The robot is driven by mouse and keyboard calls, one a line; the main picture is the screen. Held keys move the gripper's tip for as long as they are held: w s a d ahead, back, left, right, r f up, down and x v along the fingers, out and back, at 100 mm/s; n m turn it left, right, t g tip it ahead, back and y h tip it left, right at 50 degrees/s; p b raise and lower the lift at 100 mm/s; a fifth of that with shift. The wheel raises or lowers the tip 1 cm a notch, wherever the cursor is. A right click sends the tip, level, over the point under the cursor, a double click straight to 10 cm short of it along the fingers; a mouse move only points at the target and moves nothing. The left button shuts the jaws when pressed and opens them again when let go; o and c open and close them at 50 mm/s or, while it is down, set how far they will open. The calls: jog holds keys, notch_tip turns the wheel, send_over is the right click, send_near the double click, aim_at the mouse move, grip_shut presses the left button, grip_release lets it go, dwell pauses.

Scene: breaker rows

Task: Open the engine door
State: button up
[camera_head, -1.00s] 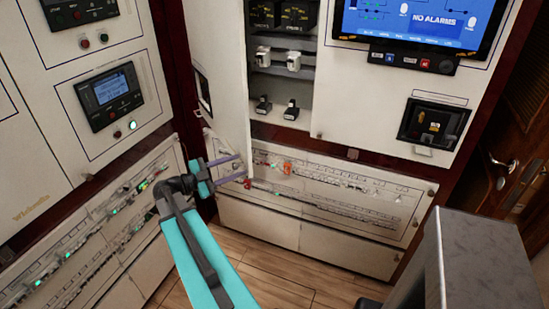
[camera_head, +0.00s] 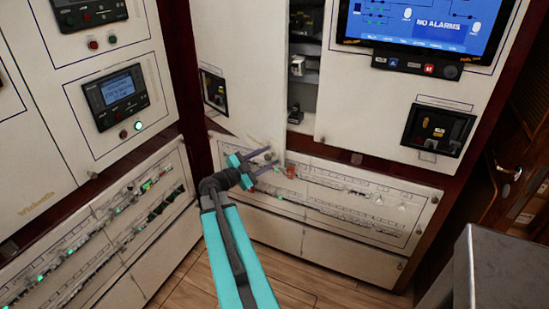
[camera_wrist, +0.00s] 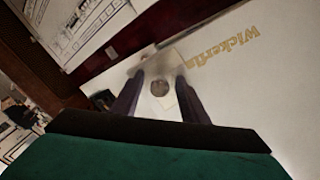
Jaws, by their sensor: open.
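The white cabinet door (camera_head: 235,75), which I take as the engine door, stands partly open, with a dark strip of shelves showing past its right edge. My gripper (camera_head: 275,156) is open at the door's lower right corner. Whether a finger touches the knob I cannot tell. Any label naming the door is not readable.
Below the door is a breaker panel (camera_head: 350,200) with rows of switches and a red item (camera_head: 291,172). A screen (camera_head: 425,25) is at the upper right. Another breaker panel (camera_head: 105,225) is at left. A grey box-like surface (camera_head: 505,265) stands at the lower right.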

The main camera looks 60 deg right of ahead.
jog(key=shift+s+d, duration=0.3)
jog(key=shift+d, duration=0.2)
jog(key=shift+w, duration=0.1)
jog(key=shift+c, duration=0.4)
